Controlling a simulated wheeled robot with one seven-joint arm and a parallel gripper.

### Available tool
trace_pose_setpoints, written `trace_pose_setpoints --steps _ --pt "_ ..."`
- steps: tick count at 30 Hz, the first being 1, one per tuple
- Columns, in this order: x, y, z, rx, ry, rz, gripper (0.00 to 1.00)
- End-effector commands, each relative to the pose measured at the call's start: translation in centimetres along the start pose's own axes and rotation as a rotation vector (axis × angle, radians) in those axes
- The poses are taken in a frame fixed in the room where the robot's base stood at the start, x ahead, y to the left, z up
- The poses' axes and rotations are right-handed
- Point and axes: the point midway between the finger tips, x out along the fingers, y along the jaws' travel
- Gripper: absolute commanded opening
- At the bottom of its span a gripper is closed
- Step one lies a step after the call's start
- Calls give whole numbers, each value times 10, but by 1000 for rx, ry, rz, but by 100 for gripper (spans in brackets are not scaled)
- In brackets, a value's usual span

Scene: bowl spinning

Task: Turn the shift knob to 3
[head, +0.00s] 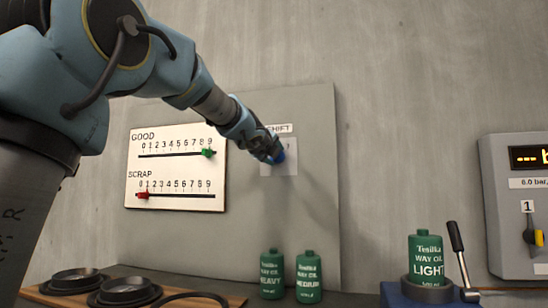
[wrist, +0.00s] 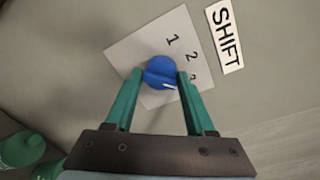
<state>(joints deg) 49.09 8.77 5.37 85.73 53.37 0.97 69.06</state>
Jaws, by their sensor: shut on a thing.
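The blue shift knob (wrist: 159,70) sits on a pale dial plate (wrist: 125,52) printed with 1, 2 and a partly hidden 3. My gripper (wrist: 160,74) has one green finger on each side of the knob and is shut on it. The knob's white mark points to the lower right in the wrist view, on the side of the 3; its exact alignment is hard to tell. The SHIFT label (wrist: 225,37) is beside the plate. In the head view my gripper (head: 273,153) hides part of the knob (head: 281,156).
A GOOD/SCRAP slider board (head: 175,170) is left of the dial. A grey control box (head: 515,205) is at far right.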

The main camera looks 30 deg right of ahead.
Motion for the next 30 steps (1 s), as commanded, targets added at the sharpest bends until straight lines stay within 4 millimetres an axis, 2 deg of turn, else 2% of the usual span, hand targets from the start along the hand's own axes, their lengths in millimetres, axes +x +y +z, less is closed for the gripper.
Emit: trace_pose_setpoints --steps 16,17,23,30 --pt "-1 -5 1 22 -2 -9 0" --pt "-1 -5 1 22 -2 -9 58" --pt "-1 -3 1 21 -2 -5 81" --pt "0 -2 0 21 -1 -2 82"
